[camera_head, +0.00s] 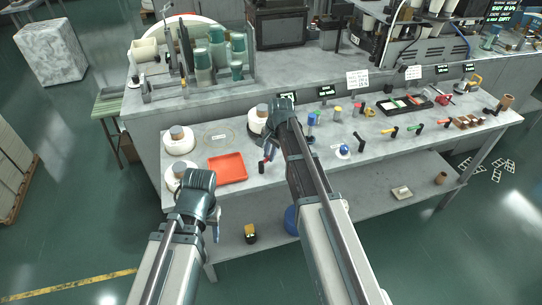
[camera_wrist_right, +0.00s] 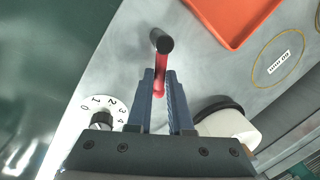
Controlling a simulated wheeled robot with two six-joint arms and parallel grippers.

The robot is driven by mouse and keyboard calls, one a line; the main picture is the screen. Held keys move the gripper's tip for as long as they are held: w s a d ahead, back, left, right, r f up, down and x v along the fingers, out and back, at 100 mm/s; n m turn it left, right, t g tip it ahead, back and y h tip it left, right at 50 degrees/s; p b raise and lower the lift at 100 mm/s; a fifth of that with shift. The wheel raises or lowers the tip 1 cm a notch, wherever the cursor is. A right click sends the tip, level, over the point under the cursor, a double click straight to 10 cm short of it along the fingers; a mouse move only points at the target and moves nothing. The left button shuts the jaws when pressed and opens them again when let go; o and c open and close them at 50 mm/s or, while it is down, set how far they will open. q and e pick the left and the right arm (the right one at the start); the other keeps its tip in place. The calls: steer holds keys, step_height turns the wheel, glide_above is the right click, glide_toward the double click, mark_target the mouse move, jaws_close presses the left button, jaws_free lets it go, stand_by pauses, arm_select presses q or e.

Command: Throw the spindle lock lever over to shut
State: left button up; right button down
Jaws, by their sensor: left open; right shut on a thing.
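The spindle lock lever is a red bar with a black round knob and shows in the right wrist view (camera_wrist_right: 163,64). Its black end (camera_head: 262,168) seems to show just left of my right gripper in the head view. My right gripper (camera_wrist_right: 161,76) has both blue-grey fingers closed on the red bar; the knob sticks out past the fingertips. In the head view the right gripper (camera_head: 271,153) is over the front of the bench, partly hidden by its own arm. My left gripper (camera_head: 217,226) is open, low in front of the bench, away from the lever.
A white numbered dial (camera_wrist_right: 105,108) lies left of the fingers; a white spool with a dark rim (camera_wrist_right: 228,123) is right. An orange tray (camera_head: 228,168) sits on the grey bench left of the lever. Several small tools and handles stand farther right.

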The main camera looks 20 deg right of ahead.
steer(key=n, duration=0.2)
steer(key=w+a+n, duration=0.1)
steer(key=n, duration=0.2)
steer(key=shift+w+a+n+g+y, duration=0.15)
steer(key=shift+w+n+g+y, duration=0.15)
steer(key=shift+w+g+y, duration=0.1)
steer(key=n, duration=0.2)
steer(key=shift+w+a+n, duration=0.1)
steer(key=shift+a+n, duration=0.2)
steer(key=shift+a, duration=0.05)
steer(key=shift+w+a+n+g, duration=0.1)
steer(key=shift+a+n+g, duration=0.2)
steer(key=shift+n, duration=0.5)
steer(key=shift+a+n+g, duration=0.2)
steer(key=shift+a+n, duration=0.05)
steer(key=shift+n, duration=0.55)
steer(key=c, duration=0.8)
jaws_free()
steer(key=shift+c, duration=0.2)
step_height(320, 180, up, 14)
steer(key=d+p, duration=0.2)
steer(key=p, duration=1.1)
steer(key=shift+d+f+p, duration=0.25)
steer(key=shift+d+p, duration=0.05)
